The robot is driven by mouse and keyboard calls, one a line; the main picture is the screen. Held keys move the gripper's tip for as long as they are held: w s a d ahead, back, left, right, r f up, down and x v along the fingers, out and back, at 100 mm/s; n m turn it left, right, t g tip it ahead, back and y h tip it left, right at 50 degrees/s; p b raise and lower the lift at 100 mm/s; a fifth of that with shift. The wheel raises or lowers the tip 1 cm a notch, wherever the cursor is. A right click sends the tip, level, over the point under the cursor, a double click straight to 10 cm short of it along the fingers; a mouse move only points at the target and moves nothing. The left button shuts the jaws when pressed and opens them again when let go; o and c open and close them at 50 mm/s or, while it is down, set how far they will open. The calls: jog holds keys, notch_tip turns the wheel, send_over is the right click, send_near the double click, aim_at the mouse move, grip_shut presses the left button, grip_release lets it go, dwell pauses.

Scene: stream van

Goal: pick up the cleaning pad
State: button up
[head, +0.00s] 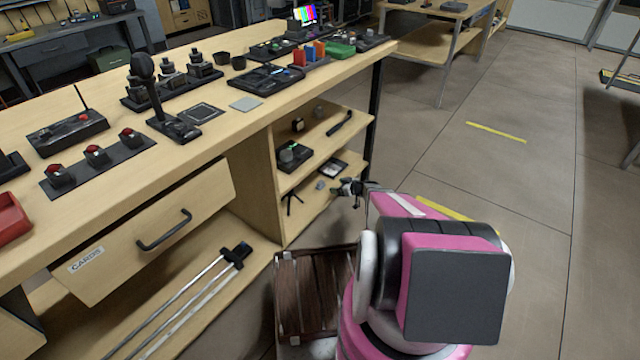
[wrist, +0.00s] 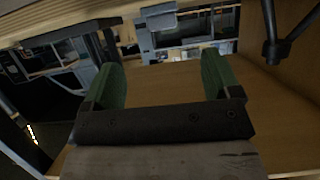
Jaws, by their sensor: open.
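My gripper (head: 349,188) reaches the open right end of the bench's lower shelf in the head view. In the wrist view my gripper (wrist: 168,78) shows two green fingers, wide apart, with nothing between them. I cannot tell for sure which thing is the cleaning pad. A small grey piece (head: 320,184) lies on the lower shelf, just left of my gripper and apart from it. A flat grey square (head: 246,104) lies on the bench top, well away from my gripper.
A small black tripod (head: 293,194) stands on the lower shelf; a dark, legged thing (wrist: 274,48) shows at the wrist view's upper right. The upper shelf (head: 310,150) lies over the lower one. A slatted brown crate (head: 312,290) stands on the floor. Open floor (head: 520,220) lies right.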

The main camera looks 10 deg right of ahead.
aim_at(322, 183)
jog(key=x, duration=0.5)
jog(key=shift+w+f, duration=0.1)
jog(key=shift+w, duration=0.25)
jog(key=shift+a+r+x, duration=0.15)
jog(key=shift+x, duration=1.2)
jog(key=shift+a+r+x, duration=0.15)
jog(key=shift+x, duration=1.15)
jog(key=shift+s, duration=0.15)
jog(key=c, duration=1)
